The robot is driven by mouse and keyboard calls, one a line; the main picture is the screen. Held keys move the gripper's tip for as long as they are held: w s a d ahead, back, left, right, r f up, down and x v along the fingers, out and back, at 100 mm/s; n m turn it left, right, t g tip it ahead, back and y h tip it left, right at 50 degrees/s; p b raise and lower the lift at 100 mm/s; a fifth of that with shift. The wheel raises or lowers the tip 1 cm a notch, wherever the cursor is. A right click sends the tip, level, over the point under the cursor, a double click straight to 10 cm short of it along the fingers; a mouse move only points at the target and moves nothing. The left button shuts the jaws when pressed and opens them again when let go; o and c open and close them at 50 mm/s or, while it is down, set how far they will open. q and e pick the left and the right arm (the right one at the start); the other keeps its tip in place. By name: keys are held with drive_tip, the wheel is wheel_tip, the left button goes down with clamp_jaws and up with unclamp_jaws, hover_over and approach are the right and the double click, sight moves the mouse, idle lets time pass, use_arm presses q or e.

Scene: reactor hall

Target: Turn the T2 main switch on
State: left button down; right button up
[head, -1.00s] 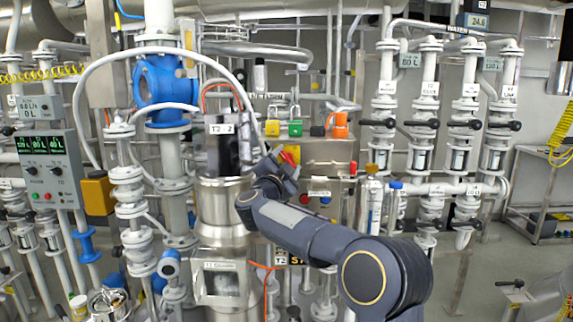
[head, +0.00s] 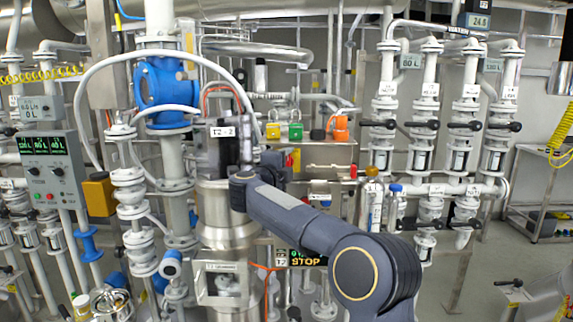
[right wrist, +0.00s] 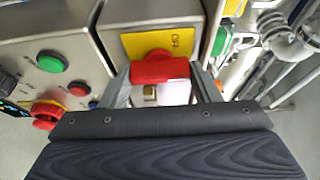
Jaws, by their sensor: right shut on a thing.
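The main switch is a red rotary handle (right wrist: 160,70) on a yellow plate (right wrist: 140,42), fixed to a steel box, in the right wrist view. The handle lies crosswise in that picture. In the head view my right gripper (head: 272,163) is at the steel panel, just right of the box labelled T2-2 (head: 222,133). The switch is mostly hidden there behind the gripper. My left gripper is out of view.
Beside the switch in the right wrist view are a green button (right wrist: 52,64), a red button (right wrist: 79,89) and a red emergency knob (right wrist: 46,112). A display reading STOP (head: 305,260) is below my forearm. Pipes crowd both sides.

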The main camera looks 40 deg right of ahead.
idle(0.5)
drive_tip(key=o, duration=0.9)
drive_tip(key=shift+c, duration=0.2)
drive_tip(key=shift+o, duration=0.6)
drive_tip(key=shift+r, duration=0.1)
